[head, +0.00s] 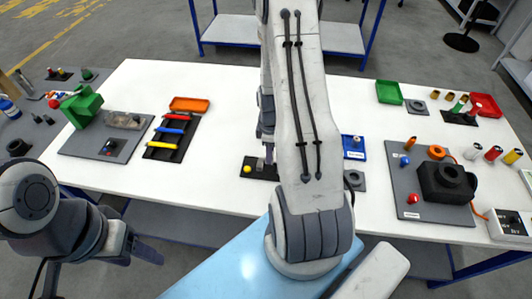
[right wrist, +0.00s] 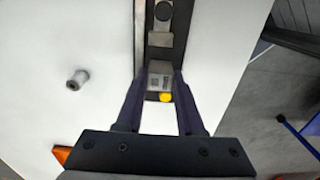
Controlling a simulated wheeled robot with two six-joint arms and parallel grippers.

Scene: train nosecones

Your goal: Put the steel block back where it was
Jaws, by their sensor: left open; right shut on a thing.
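The steel block (right wrist: 160,72) is a small grey metal block with dark markings on its face. My right gripper (right wrist: 161,78) is shut on it, one dark finger on each side. The block is over the narrow black plate (right wrist: 157,50); I cannot tell whether it touches it. A yellow knob (right wrist: 165,97) shows close to the block. In the head view the black plate (head: 257,177) lies near the table's front edge with the yellow knob (head: 247,169) on it, and my right arm hides much of this area. My left gripper (head: 143,250) is open and empty, off the table's front left.
The white table (head: 225,130) holds a grey board with a black block (head: 446,182) at right and a black rack of coloured bars (head: 172,135) at left. A blue tray (head: 354,147) stands right of my arm. A grey cylinder (right wrist: 78,77) stands left of the plate.

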